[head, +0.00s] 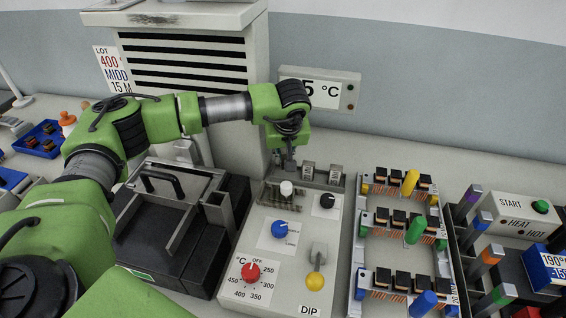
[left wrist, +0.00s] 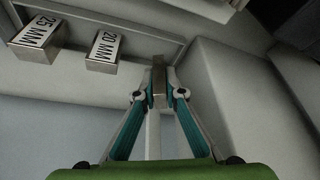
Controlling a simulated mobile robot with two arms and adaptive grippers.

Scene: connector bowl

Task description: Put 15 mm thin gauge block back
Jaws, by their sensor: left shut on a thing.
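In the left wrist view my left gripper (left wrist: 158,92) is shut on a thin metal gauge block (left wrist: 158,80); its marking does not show. In the head view my left gripper (head: 289,160) is at the back of the control panel, small and partly hidden by its own wrist. A 20 MM block (left wrist: 104,48) and a 25 MM block (left wrist: 37,38) sit in a rack (left wrist: 85,15) beside the held block. The same two blocks show in the head view to the right of the gripper (head: 308,169). I cannot tell whether the held block touches the rack.
The control panel (head: 255,270) with knobs and a lever lies in front of the rack.

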